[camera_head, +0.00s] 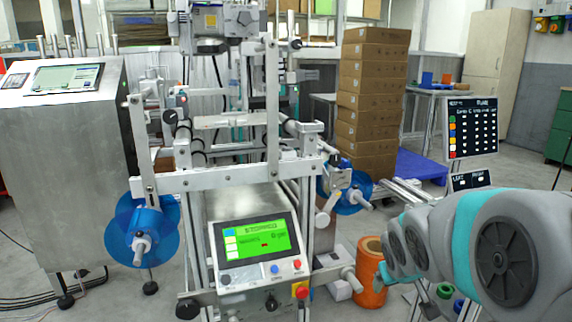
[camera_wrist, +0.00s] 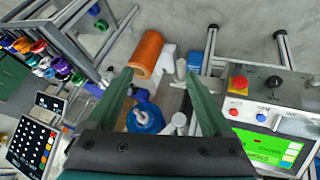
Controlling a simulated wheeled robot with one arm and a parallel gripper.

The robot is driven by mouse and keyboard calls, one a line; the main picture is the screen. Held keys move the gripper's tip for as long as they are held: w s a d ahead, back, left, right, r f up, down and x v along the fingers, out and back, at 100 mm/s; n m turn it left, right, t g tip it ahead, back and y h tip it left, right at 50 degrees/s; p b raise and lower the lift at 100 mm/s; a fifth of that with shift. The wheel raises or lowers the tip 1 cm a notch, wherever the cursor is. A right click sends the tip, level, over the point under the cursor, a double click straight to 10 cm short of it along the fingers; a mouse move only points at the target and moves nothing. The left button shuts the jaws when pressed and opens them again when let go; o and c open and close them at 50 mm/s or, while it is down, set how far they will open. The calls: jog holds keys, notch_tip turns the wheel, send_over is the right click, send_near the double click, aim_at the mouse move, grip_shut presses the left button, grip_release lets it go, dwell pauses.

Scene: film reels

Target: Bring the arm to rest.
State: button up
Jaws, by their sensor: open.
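My arm (camera_head: 470,245) shows at the lower right in the head view, grey with teal bands, in front of the film machine's right side. In the wrist view my gripper (camera_wrist: 160,72) has its two dark green fingers spread apart, with nothing held between them. An orange roll (camera_wrist: 147,54) shows beyond the fingertips, standing apart from them as far as I can tell. The same orange roll (camera_head: 371,272) is near the floor beside the machine in the head view. I cannot clearly make out the gripper in the head view.
The film machine (camera_head: 230,180) with a green-lit panel (camera_head: 258,241) fills the middle. Blue reels (camera_head: 140,230) sit on its shafts. A steel cabinet (camera_head: 65,160) is at left, stacked cartons (camera_head: 370,100) behind. A rack of coloured reels (camera_wrist: 45,55) is upper left in the wrist view.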

jog(key=s+a+f+g, duration=0.1)
jog(key=s+a+g, duration=0.1)
jog(key=s, duration=0.8)
jog(key=s+a+f+m+g+y, duration=0.1)
jog(key=s+a+f+g, duration=0.1)
jog(key=s, duration=0.8)
jog(key=s+a+f+g+y+p, duration=0.1)
jog(key=s+a+g, duration=0.3)
jog(key=s, duration=0.5)
jog(key=shift+s+f+m, duration=0.3)
jog(key=shift+s+f, duration=0.05)
jog(key=shift+s, duration=0.05)
